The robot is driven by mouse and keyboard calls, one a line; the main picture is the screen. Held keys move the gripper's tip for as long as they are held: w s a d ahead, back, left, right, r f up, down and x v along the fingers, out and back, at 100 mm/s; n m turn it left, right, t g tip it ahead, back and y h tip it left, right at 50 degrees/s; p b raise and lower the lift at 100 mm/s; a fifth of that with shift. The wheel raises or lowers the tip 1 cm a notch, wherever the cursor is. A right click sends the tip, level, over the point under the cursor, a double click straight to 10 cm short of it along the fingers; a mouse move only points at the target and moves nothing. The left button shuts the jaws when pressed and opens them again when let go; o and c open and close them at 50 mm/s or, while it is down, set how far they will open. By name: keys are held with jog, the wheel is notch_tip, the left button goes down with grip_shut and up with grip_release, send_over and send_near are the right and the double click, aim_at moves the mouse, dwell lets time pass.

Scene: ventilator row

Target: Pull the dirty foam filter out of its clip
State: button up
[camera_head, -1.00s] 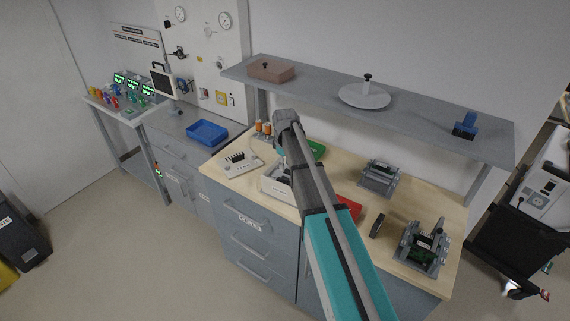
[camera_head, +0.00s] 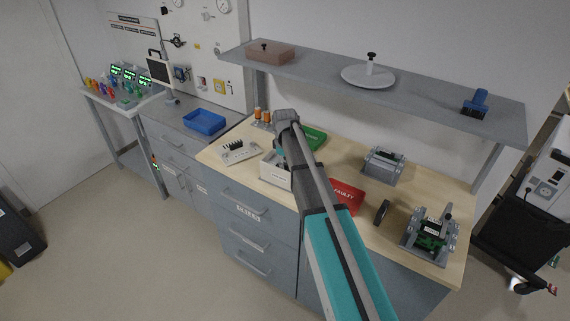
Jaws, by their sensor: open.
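I cannot pick out the dirty foam filter or its clip for certain. A grey fixture (camera_head: 383,168) stands at the back right of the wooden bench, with a dark strip on top. A second grey fixture (camera_head: 431,235) with green and black parts stands at the front right. A white open box (camera_head: 275,171) sits left of my arm and is partly hidden by it. My arm crosses the middle of the bench, and its wrist (camera_head: 287,118) bends down at the far end. My gripper's fingers are hidden behind the arm.
A green tray (camera_head: 314,138) and a red tray (camera_head: 349,197) lie beside my arm. A white rack (camera_head: 239,152) and orange-topped bottles (camera_head: 263,116) are at left. A grey shelf (camera_head: 420,95) overhangs the bench's back.

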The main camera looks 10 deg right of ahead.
jog(key=shift+f, duration=0.2)
grip_shut()
dwell(0.6)
jog(key=shift+r, duration=0.15)
jog(key=shift+r+p, duration=3.9)
jog(key=shift+p, duration=0.05)
